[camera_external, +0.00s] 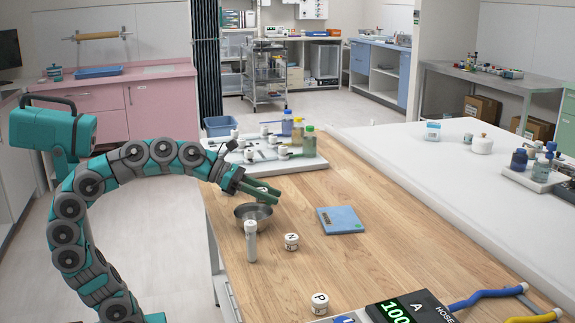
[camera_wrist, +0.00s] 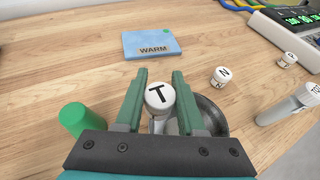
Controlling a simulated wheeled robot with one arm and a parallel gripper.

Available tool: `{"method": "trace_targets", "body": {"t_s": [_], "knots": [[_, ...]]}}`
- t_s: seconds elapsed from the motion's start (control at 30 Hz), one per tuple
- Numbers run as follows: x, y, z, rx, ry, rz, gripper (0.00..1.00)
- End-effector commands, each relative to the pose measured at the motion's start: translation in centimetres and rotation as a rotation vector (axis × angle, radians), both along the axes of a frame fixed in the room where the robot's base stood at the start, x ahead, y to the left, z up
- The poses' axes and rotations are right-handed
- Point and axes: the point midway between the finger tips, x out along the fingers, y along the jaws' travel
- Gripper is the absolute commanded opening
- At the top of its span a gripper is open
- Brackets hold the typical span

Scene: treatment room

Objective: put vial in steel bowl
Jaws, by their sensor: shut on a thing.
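My gripper (camera_external: 264,193) is shut on a vial with a white cap marked T (camera_wrist: 158,97), seen between the two green fingers (camera_wrist: 158,98) in the wrist view. The steel bowl (camera_external: 253,216) stands on the wooden table, just below the fingertips in the external view. In the wrist view the bowl (camera_wrist: 213,113) shows to the right of and behind the right finger, partly hidden by it. The vial's lower part is mostly hidden, so I cannot tell whether it is over the bowl. In the external view the vial is not clear.
White-capped vials N (camera_external: 291,241) and P (camera_external: 320,303) stand nearby. A blue pad (camera_external: 340,219) lies to the right. A tray (camera_external: 310,163) of bottles is behind. A green cap (camera_wrist: 78,117) shows at left.

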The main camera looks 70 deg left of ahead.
Motion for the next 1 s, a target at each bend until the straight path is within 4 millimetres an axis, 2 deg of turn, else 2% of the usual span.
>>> {"method": "trace_targets", "body": {"t_s": [0.57,0.6,0.83,1.0], "knots": [[0.0,0.0,-0.8,0.000,-0.004,0.001,0.00],[0.0,0.1,-0.9,0.000,-0.004,0.001,0.43],[0.0,0.0,-0.9,0.000,-0.003,0.001,0.68],[0.0,0.0,-1.0,0.000,-0.002,0.002,0.68]]}}
